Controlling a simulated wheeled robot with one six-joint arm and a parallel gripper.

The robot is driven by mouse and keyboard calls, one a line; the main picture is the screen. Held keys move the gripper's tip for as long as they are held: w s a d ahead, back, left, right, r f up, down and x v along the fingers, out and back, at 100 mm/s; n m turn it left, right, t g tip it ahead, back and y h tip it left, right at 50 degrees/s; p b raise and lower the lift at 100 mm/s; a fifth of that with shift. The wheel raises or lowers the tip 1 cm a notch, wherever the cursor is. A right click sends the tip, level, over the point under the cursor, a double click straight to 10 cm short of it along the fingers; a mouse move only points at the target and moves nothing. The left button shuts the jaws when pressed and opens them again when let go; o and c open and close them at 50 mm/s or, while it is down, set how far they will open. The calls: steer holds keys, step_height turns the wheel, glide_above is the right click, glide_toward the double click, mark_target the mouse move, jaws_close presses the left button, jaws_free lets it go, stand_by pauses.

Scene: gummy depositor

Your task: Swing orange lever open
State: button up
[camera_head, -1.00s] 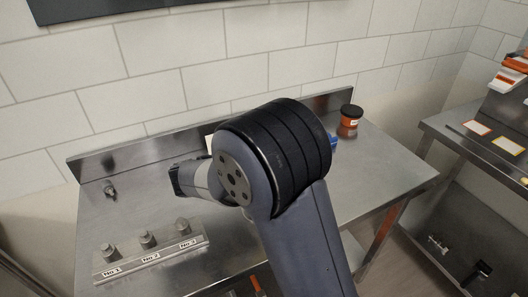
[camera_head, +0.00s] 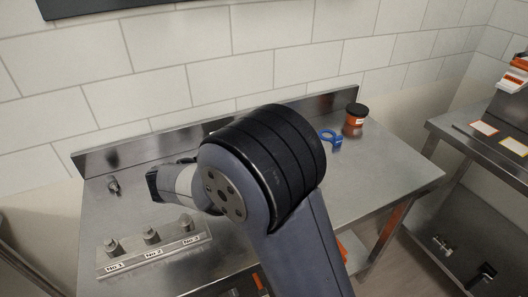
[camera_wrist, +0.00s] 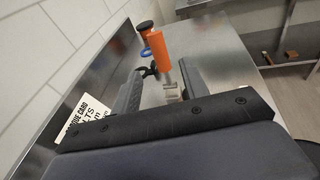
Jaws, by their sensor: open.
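The orange lever (camera_wrist: 158,50) shows in the wrist view as an orange cylindrical handle on a pale metal stem. It stands between and just beyond my gripper's fingertips (camera_wrist: 161,70). My gripper is open, one finger on each side, with a visible gap beside the handle; I cannot tell whether either finger touches it. A small black part sits beside the lower handle. In the head view my arm hides the lever and the gripper's fingers.
A steel table (camera_head: 385,180) has a backsplash along the tiled wall. A black-lidded orange jar (camera_head: 355,117) and a blue ring-shaped object (camera_head: 331,138) stand at its back right. A numbered block with knobs (camera_head: 155,252) lies front left. A printed card (camera_wrist: 82,118) is left of my gripper.

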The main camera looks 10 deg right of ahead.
steer(key=v, duration=0.5)
steer(key=shift+a, duration=0.1)
steer(key=p+x, duration=0.1)
steer(key=x, duration=1)
steer(key=shift+r+y, duration=0.1)
steer(key=shift+y, duration=0.2)
steer(key=shift+s, duration=0.1)
